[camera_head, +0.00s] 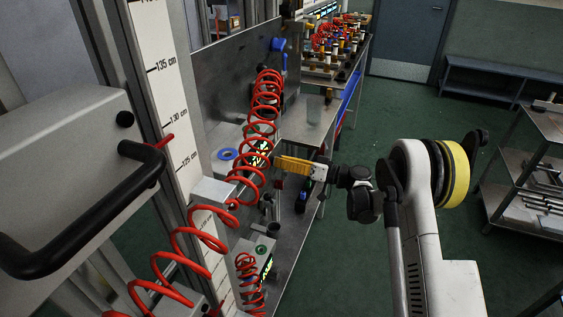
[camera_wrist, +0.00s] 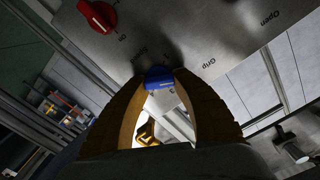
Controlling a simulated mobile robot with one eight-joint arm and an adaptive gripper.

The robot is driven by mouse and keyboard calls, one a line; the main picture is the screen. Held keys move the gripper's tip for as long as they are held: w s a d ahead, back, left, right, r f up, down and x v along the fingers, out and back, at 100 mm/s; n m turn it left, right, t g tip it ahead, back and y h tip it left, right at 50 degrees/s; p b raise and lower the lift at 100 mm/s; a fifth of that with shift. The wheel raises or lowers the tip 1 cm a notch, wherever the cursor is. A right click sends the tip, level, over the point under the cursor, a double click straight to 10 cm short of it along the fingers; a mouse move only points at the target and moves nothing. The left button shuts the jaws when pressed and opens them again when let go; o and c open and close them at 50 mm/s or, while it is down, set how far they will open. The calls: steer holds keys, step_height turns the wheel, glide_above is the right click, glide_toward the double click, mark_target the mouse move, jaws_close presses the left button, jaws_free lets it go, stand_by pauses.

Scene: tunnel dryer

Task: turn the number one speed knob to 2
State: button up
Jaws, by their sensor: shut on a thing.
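In the wrist view a small blue knob (camera_wrist: 157,76) with a pale mark stands on a grey metal panel (camera_wrist: 205,25). My gripper (camera_wrist: 158,80) has its two brown-yellow fingers shut on the blue knob, one on each side. In the head view my gripper (camera_head: 277,162) reaches left to the equipment behind the red coiled hose; the knob is hidden there.
A red knob (camera_wrist: 97,14) sits on the same panel, up and left of the blue one. The red coiled hose (camera_head: 262,105) hangs close to my fingertips. A steel bench (camera_head: 310,122) runs behind. A metal shelf cart (camera_head: 540,130) stands right. Green floor lies open between.

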steer(key=o, duration=1.2)
steer(key=v, duration=1.2)
steer(key=shift+r, duration=0.1)
